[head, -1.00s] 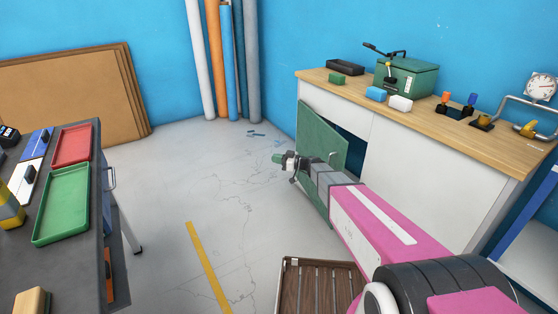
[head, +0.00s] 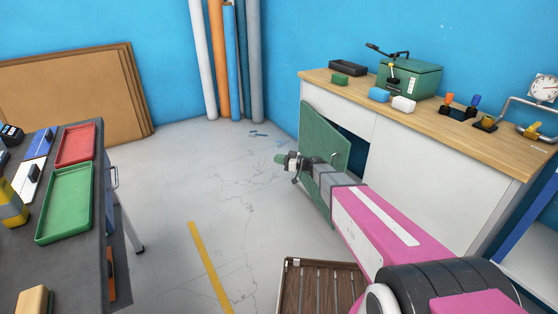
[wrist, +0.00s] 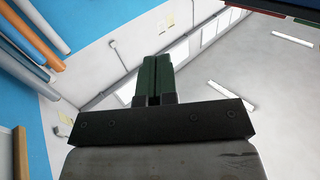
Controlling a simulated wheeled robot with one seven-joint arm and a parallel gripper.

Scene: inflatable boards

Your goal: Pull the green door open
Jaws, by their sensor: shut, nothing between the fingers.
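The green door (head: 322,128) of the white cabinet under the wooden worktop stands partly open, with a dark gap (head: 354,150) showing between it and the cabinet front. A small pale handle shows near the door's right side. My arm crosses in front of the lower part of the door and hides some of it. My gripper (head: 281,158) is shut and empty, just left of the door in the picture; I cannot tell whether the arm touches the door. In the wrist view its green fingers (wrist: 158,78) are together. The door does not show clearly there.
The worktop (head: 440,115) carries a green box (head: 410,80) and several small items. A slatted wooden thing (head: 320,285) is on the floor below my arm. A dark table (head: 85,250) with trays stands at left. The floor between is mostly clear.

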